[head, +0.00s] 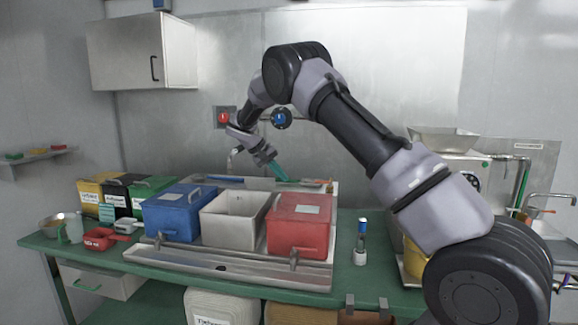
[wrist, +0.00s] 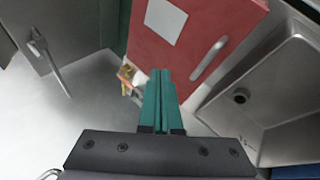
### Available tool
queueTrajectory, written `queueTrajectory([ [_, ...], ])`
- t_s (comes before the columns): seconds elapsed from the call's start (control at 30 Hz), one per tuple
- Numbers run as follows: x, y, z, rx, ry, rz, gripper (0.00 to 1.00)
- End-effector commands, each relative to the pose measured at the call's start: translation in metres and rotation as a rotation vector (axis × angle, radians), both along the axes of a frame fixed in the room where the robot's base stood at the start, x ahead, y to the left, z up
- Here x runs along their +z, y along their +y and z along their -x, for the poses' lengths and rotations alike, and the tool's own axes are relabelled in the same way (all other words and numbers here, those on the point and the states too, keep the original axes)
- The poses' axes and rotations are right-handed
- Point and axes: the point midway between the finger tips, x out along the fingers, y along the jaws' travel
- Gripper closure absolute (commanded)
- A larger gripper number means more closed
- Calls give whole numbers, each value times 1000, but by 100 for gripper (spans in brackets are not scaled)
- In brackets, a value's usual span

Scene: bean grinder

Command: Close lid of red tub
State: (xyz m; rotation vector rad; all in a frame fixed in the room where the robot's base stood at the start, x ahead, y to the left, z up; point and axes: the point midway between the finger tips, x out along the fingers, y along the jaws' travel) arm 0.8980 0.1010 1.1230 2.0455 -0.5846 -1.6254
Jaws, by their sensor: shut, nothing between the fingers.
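The red tub (head: 297,240) stands at the right end of the row of tubs on the green counter. Its red lid (head: 318,203), with a white label, lies over the top in the head view and looks down; I cannot tell whether it is fully seated. In the wrist view a red panel (wrist: 190,70) with a white label and a grey handle (wrist: 209,58) fills the upper middle. My gripper (head: 284,178) has teal fingers, shut and empty, behind and above the tubs. The fingers (wrist: 160,72) point toward the red panel's edge in the wrist view.
An open white tub (head: 235,238) and a blue tub (head: 187,213) stand left of the red tub. A metal rail runs in front. A small bottle (head: 361,238) stands to the right. A steel basin with a drain (wrist: 240,96) shows in the wrist view.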

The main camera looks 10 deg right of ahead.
Motion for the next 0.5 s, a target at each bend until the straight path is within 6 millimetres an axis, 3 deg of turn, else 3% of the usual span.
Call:
queueTrajectory([
  [0.2,-34,17,-6,2,51,160,100],
  [0.5,-59,25,-8,0,67,200,100],
])
